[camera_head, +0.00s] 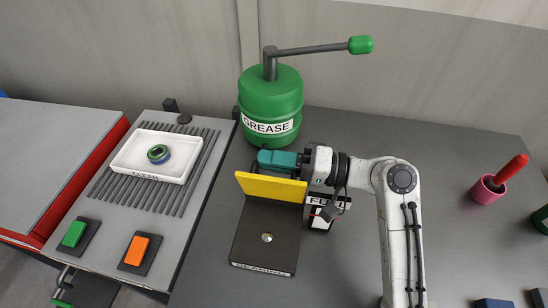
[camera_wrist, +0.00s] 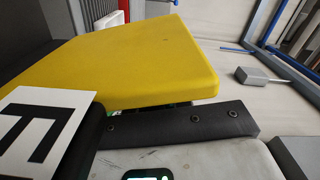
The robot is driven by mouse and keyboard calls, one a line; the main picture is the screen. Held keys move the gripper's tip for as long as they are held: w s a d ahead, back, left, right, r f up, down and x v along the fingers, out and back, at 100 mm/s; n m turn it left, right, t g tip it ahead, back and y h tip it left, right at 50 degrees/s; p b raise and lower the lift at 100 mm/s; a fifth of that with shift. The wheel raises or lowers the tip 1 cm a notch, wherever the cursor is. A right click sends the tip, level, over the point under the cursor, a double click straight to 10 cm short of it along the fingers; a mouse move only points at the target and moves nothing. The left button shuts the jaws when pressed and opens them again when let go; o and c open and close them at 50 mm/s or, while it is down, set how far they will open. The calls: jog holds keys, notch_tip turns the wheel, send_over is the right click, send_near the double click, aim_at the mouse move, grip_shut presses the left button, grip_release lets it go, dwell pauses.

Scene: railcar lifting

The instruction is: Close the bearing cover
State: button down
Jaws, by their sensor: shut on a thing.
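The bearing cover is a yellow panel (camera_head: 270,187) standing raised at the back of a dark flat box (camera_head: 265,242) with a white label on its front edge. A small round metal knob (camera_head: 267,238) shows on the box. My gripper (camera_head: 280,162) reaches in from the right, behind the top edge of the cover, and is shut on it. The exact contact of the fingers is hidden. In the wrist view the yellow cover (camera_wrist: 140,65) fills the upper middle, beyond a dark bar with bolts.
A green grease drum (camera_head: 270,105) with a lever stands behind my gripper. A white CLEAN tray (camera_head: 140,165) with a ring sits on the left bench. A pink cup (camera_head: 486,190) stands right. The table's right middle is clear.

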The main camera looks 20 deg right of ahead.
jog(key=shift+f, duration=0.1)
jog(key=c, duration=1.2)
grip_release()
jog(key=shift+o, duration=0.2)
jog(key=shift+s+d, duration=0.1)
jog(key=shift+d, duration=0.05)
jog(key=p+v, duration=0.1)
jog(key=v, duration=0.9)
jog(key=shift+s+d, duration=0.15)
jog(key=shift+d, duration=0.05)
